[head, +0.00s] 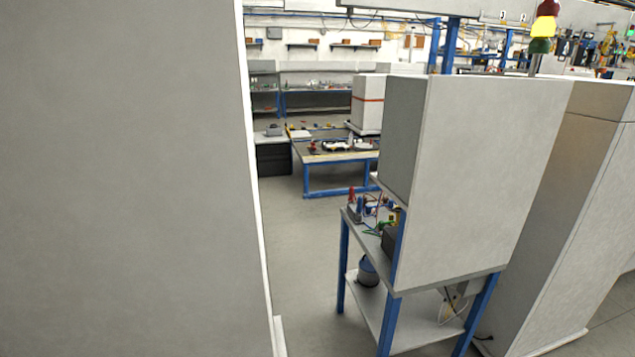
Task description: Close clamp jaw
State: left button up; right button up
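I cannot make out a clamp or a clamp jaw in the head view. A blue-legged workbench (371,259) stands right of centre, with small red, blue and green items (372,215) on its top. These items are too small to tell apart, and a grey panel partly hides them. Neither of my grippers is in view.
A large grey panel (120,180) fills the left side. Tall grey cabinets (480,180) stand at the right, with a signal light (543,25) above. A blue table (335,157) stands farther back. Clear floor (300,250) runs between the panel and the workbench.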

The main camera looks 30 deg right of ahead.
aim_at(398, 209)
jog(key=i+j+z, duration=0.1)
jog(key=j+z, duration=0.65)
jog(key=z, duration=0.2)
jog(key=j+z, duration=0.8)
jog(key=z, duration=0.15)
jog(key=l, duration=0.35)
jog(key=i+l+u, duration=0.25)
jog(key=l, duration=0.35)
jog(key=i+l+u, duration=0.1)
jog(key=i+l, duration=0.2)
jog(key=i+l+u, duration=0.1)
jog(key=l, duration=0.3)
jog(key=i+l+u, duration=0.15)
jog(key=l, duration=0.2)
jog(key=i+l+u, duration=0.1)
jog(key=l, duration=0.25)
jog(key=i+l+u, duration=0.1)
jog(key=i, duration=0.3)
jog(key=i+l+u, duration=0.1)
jog(key=i, duration=0.3)
